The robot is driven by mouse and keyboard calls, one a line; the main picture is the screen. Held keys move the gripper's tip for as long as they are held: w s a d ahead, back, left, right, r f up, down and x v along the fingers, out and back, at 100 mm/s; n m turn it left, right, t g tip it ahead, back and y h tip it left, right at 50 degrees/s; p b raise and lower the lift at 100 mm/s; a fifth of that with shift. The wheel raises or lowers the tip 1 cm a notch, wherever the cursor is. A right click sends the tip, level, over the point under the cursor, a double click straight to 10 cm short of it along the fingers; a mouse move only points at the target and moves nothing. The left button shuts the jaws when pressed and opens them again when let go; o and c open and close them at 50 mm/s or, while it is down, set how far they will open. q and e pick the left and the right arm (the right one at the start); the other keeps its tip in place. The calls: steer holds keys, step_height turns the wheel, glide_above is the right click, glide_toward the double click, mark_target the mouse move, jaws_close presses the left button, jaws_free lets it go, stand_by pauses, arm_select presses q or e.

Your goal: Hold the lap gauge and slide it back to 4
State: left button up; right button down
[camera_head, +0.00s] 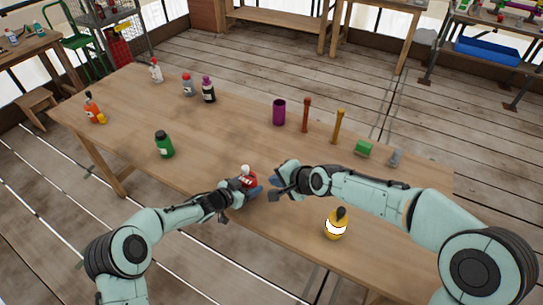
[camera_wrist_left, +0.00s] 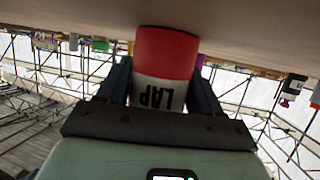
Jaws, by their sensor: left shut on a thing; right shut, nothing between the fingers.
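The lap gauge (camera_head: 249,182) is a red piece with a white label and a pale top, near the front edge of the wooden table (camera_head: 140,100). In the left wrist view the lap gauge (camera_wrist_left: 166,55) is a red and white cylinder between the fingers, with "LAP" upside down on it. My left gripper (camera_head: 246,192) is shut on it; the same gripper (camera_wrist_left: 162,88) shows a finger on each side. No scale or number 4 can be made out. My right gripper (camera_head: 275,184) is shut and empty, just right of the gauge.
A green bottle (camera_head: 164,144) stands to the left and a yellow bottle (camera_head: 337,224) at the front right. Behind are a purple cup (camera_head: 279,112), an orange-brown post (camera_head: 306,115), a yellow post (camera_head: 338,127) and a green block (camera_head: 363,148). The table's middle is clear.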

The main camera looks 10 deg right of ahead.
arm_select(q)
steer(key=o, duration=1.2)
steer(key=shift+a, duration=0.1)
